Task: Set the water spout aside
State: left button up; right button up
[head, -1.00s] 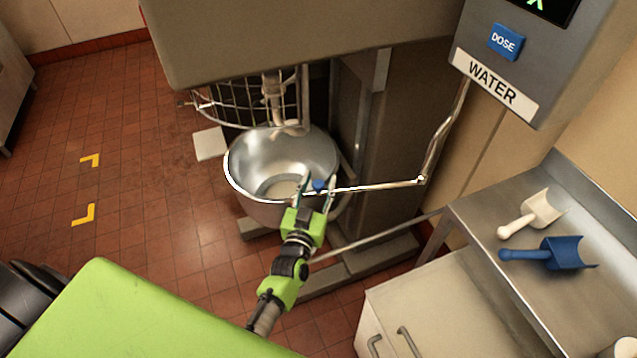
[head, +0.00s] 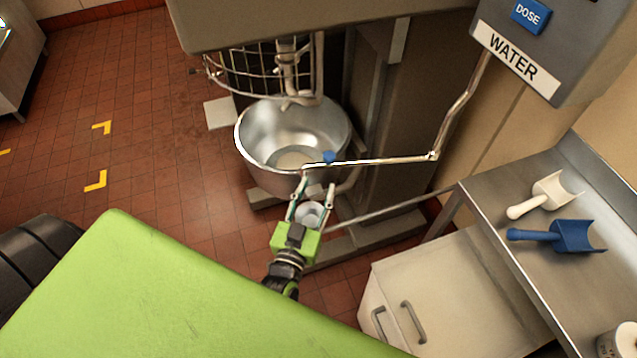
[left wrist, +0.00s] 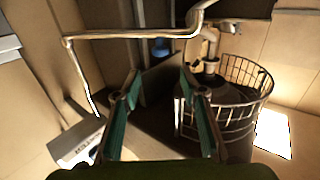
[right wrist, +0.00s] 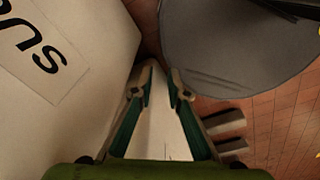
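The water spout (head: 385,160) is a thin bent metal pipe coming down from the WATER dispenser. In the left wrist view the spout (left wrist: 120,36) crosses beyond the open fingers (left wrist: 160,74). My right gripper (right wrist: 162,68) is out of the head view; its fingers stand a narrow gap apart, with nothing held between them.
The mixer (head: 375,110) with its wire guard (head: 262,68) stands behind the bowl. A steel counter (head: 490,210) at right holds a white scoop (head: 550,192) and a blue scoop (head: 572,236). A lettered white surface (right wrist: 60,60) is close to the right gripper. Open tiled floor lies left.

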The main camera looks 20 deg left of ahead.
pick_arm(q)
jog(key=c, duration=0.6)
jog(key=a+n+b, duration=0.1)
jog(key=a+b, duration=0.1)
jog(key=a+f+n+b, duration=0.1)
jog(key=a+f+h+b, duration=0.1)
jog(key=a+b, duration=0.1)
jog(key=shift+w+a+f+n+t+b, duration=0.2)
jog(key=shift+w+a+n+t+b, duration=0.1)
jog(key=shift+n, duration=0.1)
grip_shut()
jog(key=w+a+n+h+b, duration=0.2)
jog(key=a+n+h+b, duration=0.3)
jog(key=b, duration=0.4)
jog(key=w+d+r+n+b, duration=0.2)
jog(key=w+r+n, duration=0.15)
jog(key=w, duration=0.75)
jog(key=shift+n+h, duration=0.35)
jog(key=shift+h, duration=0.05)
jog(key=s+d, duration=0.1)
jog(key=s+d+f+p, duration=0.1)
jog(key=d, duration=0.1)
jog(key=shift+s+d, duration=0.25)
jog(key=shift+d, duration=0.05)
